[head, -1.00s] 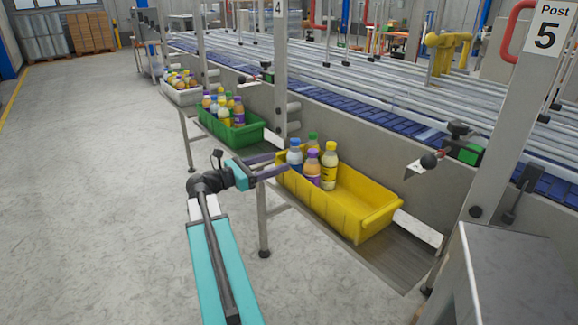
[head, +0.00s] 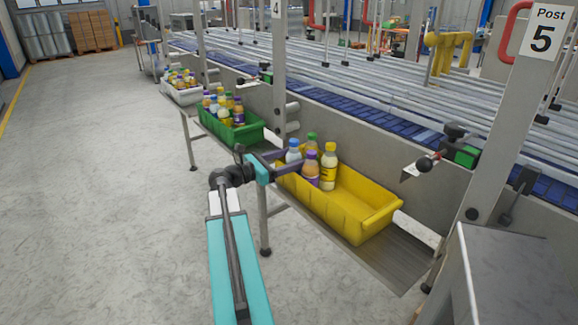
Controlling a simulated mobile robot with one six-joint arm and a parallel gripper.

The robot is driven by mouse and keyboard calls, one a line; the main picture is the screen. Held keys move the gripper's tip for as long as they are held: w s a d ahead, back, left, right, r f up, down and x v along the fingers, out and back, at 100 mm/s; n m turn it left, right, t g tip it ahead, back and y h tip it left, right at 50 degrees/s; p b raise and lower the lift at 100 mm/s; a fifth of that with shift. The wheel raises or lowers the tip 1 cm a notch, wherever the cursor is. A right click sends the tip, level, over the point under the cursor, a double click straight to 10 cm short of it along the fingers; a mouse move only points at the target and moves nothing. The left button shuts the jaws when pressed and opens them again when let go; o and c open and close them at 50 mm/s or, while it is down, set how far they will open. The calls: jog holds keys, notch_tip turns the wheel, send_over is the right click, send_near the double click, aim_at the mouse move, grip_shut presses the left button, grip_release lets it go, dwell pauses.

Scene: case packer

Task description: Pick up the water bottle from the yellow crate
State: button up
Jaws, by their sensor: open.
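The yellow crate (head: 362,211) stands on a metal shelf beside the conveyor, with several bottles at its far left end. The clear bottle with a pale blue cap (head: 293,146), which looks like the water bottle, stands upright at the crate's left corner. Its lower part is hidden by my gripper and the crate wall. My gripper (head: 292,161) is open, with its two dark fingers pointing right over the crate's left edge. The fingertips are at this bottle, seemingly one on each side; I cannot tell whether they touch it.
The crate's right half is empty. A green crate (head: 245,135) and a white crate (head: 183,97) with bottles stand further back. A post (head: 500,140) rises at right.

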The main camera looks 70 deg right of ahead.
aim_at(290, 141)
jog(key=shift+w, duration=0.15)
jog(key=shift+d+f, duration=0.15)
grip_shut()
dwell(0.5)
jog(key=shift+r+b, duration=0.4)
jog(key=shift+r, duration=4.75)
